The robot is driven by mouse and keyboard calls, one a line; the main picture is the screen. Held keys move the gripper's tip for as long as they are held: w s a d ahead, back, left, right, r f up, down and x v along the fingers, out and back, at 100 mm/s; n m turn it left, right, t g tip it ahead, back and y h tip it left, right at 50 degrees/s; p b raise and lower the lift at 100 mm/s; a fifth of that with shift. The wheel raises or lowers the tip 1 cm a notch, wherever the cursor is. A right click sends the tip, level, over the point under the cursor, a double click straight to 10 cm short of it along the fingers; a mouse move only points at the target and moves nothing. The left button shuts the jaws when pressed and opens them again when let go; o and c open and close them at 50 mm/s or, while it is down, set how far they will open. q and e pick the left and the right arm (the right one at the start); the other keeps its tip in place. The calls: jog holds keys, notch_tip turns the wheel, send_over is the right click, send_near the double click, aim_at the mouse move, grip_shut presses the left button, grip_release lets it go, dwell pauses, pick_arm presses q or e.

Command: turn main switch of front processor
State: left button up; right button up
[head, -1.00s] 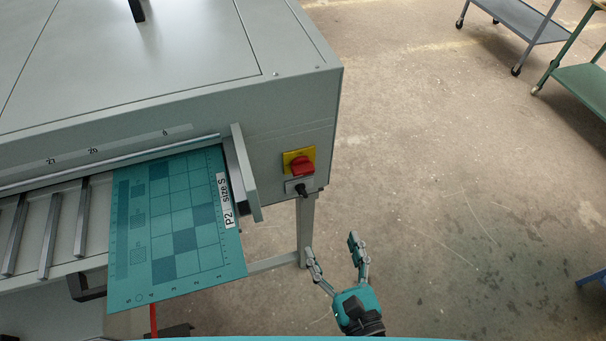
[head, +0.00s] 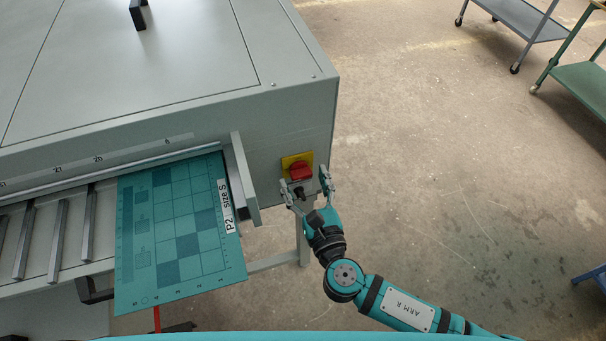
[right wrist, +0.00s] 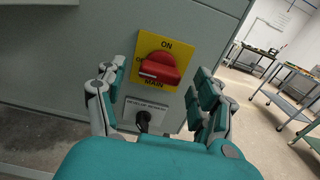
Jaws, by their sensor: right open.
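The front processor (head: 285,118) is a grey machine. On its end face is the main switch, a red knob (head: 301,171) on a yellow plate (head: 290,160). In the right wrist view the red knob (right wrist: 160,68) sits on its yellow plate (right wrist: 185,47) marked ON and MAIN. A small black key switch (right wrist: 143,121) sits on a grey plate just below it. My right gripper (head: 306,185) is open and empty, its fingers on either side of the switch area; in the wrist view its fingertips (right wrist: 160,85) flank the knob without visible contact. My left gripper is not in view.
A teal plate marked P2 size S (head: 182,225) lies on the feed bars, beside a grey bracket (head: 244,180) left of the switch. A grey cart (head: 520,18) and a green cart (head: 580,85) stand at upper right.

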jog(key=shift+w+a, duration=0.2)
jog(key=shift+w, duration=0.5)
jog(key=c, duration=1.2)
jog(key=shift+o, duration=0.2)
